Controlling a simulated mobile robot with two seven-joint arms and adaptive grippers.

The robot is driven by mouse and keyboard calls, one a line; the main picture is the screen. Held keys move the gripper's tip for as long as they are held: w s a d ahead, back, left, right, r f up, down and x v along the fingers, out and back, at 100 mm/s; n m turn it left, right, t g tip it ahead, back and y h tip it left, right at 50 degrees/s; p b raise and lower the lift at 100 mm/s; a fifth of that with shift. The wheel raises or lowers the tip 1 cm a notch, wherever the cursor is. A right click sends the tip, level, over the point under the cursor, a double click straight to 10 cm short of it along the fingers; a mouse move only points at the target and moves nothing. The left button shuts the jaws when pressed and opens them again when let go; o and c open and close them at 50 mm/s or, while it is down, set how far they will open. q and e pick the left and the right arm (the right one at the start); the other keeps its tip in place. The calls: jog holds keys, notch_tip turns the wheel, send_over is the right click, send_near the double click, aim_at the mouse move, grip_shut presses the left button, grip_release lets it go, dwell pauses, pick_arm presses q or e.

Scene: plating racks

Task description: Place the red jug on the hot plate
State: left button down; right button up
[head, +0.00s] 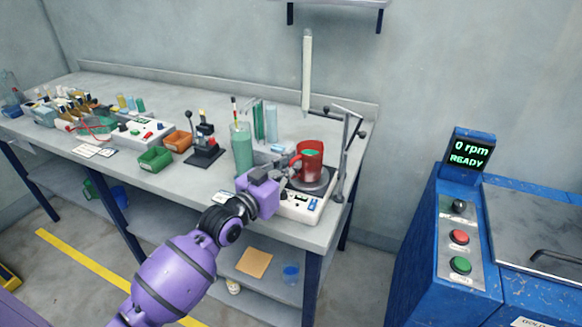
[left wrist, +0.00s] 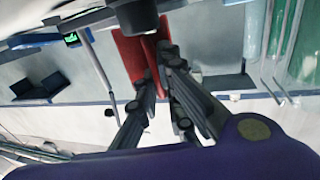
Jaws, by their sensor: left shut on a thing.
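The red jug (head: 310,166) holds something green and stands upright over the round dark top of the hot plate (head: 301,205). I cannot tell whether its base touches the top. My purple left arm reaches in from the front, and its left gripper (head: 292,168) is at the jug's left side, shut on the handle. In the left wrist view, the fingers (left wrist: 160,72) close around a red part of the jug (left wrist: 128,58). The rest of the jug is partly hidden there by the dark gripper parts. My right gripper is not in view.
A metal stand (head: 343,160) rises just right of the hot plate. A tall green container (head: 242,152) stands left of it. Orange (head: 178,143) and green (head: 155,159) bins lie further left. A blue machine (head: 412,250) stands apart at the right.

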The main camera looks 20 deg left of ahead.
pick_arm(q)
jog(key=shift+f, duration=0.15)
jog(key=c, duration=1.9)
grip_release()
jog(key=shift+s+r, duration=0.15)
jog(key=shift+r, duration=0.05)
jog(key=v, duration=1.1)
jog(key=s+f+n+g+y, duration=0.1)
jog(key=s+f+g+y, duration=0.1)
jog(key=s+f, duration=0.65)
jog(key=s+f+n+g+y, duration=0.15)
jog(key=s+f, duration=0.35)
jog(key=f, duration=0.7)
jog(key=s+d+f+g, duration=0.2)
jog(key=s+f, duration=0.5)
jog(key=s, duration=0.4)
jog(key=s+d+f+g+y, duration=0.1)
jog(key=s+d+f+g, duration=0.2)
jog(key=s+f, duration=0.4)
jog(key=s+g, duration=0.1)
jog(key=s, duration=0.3)
jog(key=shift+d+f+b, duration=0.2)
jog(key=shift+b, duration=0.2)
